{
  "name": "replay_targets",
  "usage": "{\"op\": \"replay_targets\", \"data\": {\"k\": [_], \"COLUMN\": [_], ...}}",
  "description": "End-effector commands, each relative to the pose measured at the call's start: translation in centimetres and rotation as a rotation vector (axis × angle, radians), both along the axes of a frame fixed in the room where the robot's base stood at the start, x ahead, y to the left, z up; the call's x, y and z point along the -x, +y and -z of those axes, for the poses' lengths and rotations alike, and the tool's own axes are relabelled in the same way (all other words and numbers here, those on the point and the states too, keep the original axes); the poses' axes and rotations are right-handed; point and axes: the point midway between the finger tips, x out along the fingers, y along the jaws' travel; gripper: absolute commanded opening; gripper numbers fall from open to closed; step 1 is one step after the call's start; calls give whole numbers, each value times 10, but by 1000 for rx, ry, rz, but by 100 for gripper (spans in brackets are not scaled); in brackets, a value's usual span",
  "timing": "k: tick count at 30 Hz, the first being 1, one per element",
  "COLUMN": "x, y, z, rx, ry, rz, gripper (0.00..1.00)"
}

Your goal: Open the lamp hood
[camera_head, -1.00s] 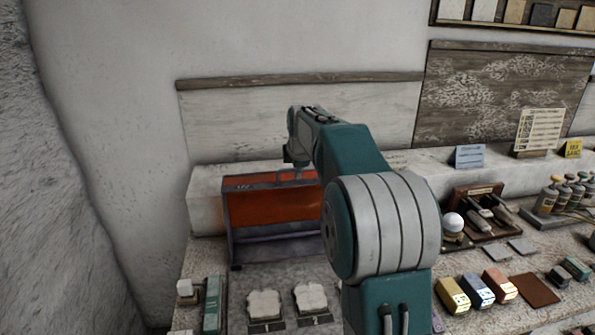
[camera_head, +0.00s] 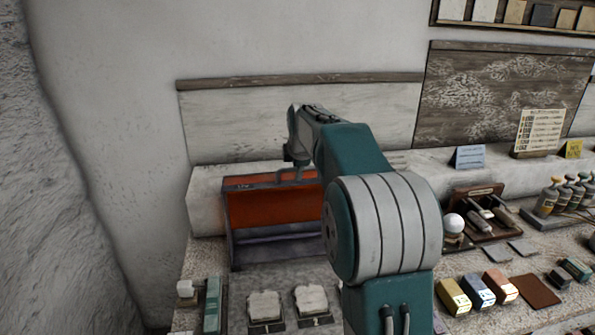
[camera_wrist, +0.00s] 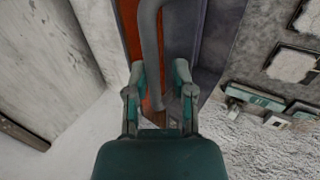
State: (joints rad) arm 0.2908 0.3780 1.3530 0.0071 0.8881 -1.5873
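The lamp hood (camera_head: 262,210) is an orange-red panel in a dark metal frame, at the back left of the bench. It also shows as an orange strip in the wrist view (camera_wrist: 131,30). My gripper (camera_wrist: 160,85) is open, one finger on each side of the handle, with a visible gap on the right side. In the head view my arm hides the right end of the hood.
Two pale plaster pieces (camera_head: 265,305) on dark stands are in front of the hood. A teal box (camera_head: 212,305) stands at front left. Coloured blocks (camera_head: 478,290), a tool rack (camera_head: 485,212) and bottles (camera_head: 565,195) are to the right. A plaster wall rises behind.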

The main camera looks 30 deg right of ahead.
Motion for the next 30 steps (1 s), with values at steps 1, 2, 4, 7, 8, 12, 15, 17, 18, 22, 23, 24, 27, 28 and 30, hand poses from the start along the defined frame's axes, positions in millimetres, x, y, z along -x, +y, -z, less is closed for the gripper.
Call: {"op": "replay_targets", "data": {"k": [1, 2, 4, 7, 8, 12, 15, 17, 18, 22, 23, 24, 27, 28, 30], "x": [3, 5, 12, 22, 25, 38, 46, 49, 50, 53, 53, 54, 54, 54, 53], "y": [1, 2, 3, 6, 7, 11, 13, 14, 15, 16, 16, 16, 16, 16, 16], "z": [-7, -11, -23, -41, -47, -72, -85, -91, -94, -99, -99, -99, -99, -99, -99], "rx": [1, 1, 2, 2, 2, 3, 2, 2, 2, 2, 2, 2, 2, 2, 2], "ry": [-4, -5, -6, -6, -7, -6, -6, -5, -4, -3, -3, -3, -3, -3, -3], "rz": [0, 0, 0, 0, 0, 0, 0, 0, 0, 0, 0, 0, 0, 0, 0], "gripper": [31, 31, 31, 31, 31, 31, 31, 31, 31, 31, 31, 31, 31, 31, 31]}}
